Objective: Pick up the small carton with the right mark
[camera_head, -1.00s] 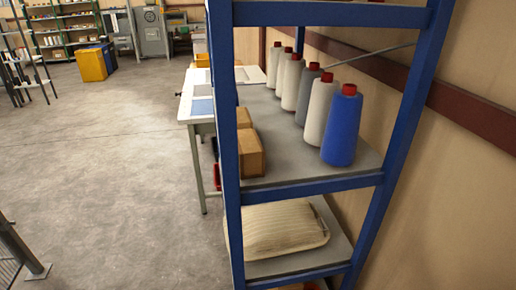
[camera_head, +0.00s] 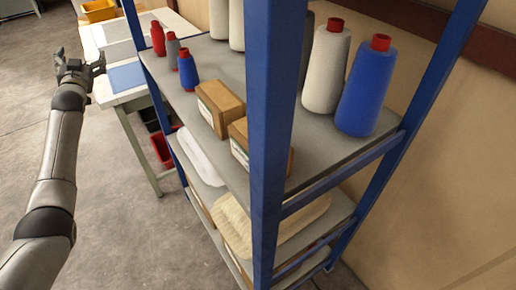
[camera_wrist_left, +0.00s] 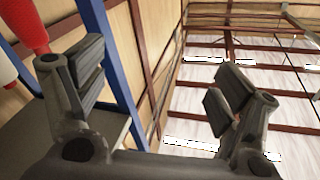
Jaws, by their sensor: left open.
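Two small brown cartons with pale labels sit on the upper visible shelf: one farther back (camera_head: 220,104) and one nearer (camera_head: 240,140), partly hidden by the blue post. I cannot read any mark on them. My left gripper (camera_head: 82,66) is open and empty, out over the floor to the left of the shelf, apart from both cartons. In the left wrist view its two fingers (camera_wrist_left: 160,85) are spread and point up toward the ceiling. My right gripper is not in view.
A blue-framed rack (camera_head: 277,120) holds large thread cones (camera_head: 365,90), small spools (camera_head: 187,70), and a beige pillow (camera_head: 238,220) below. A work table (camera_head: 130,78) stands behind. Red bins (camera_head: 163,148) are under it. Floor on the left is open.

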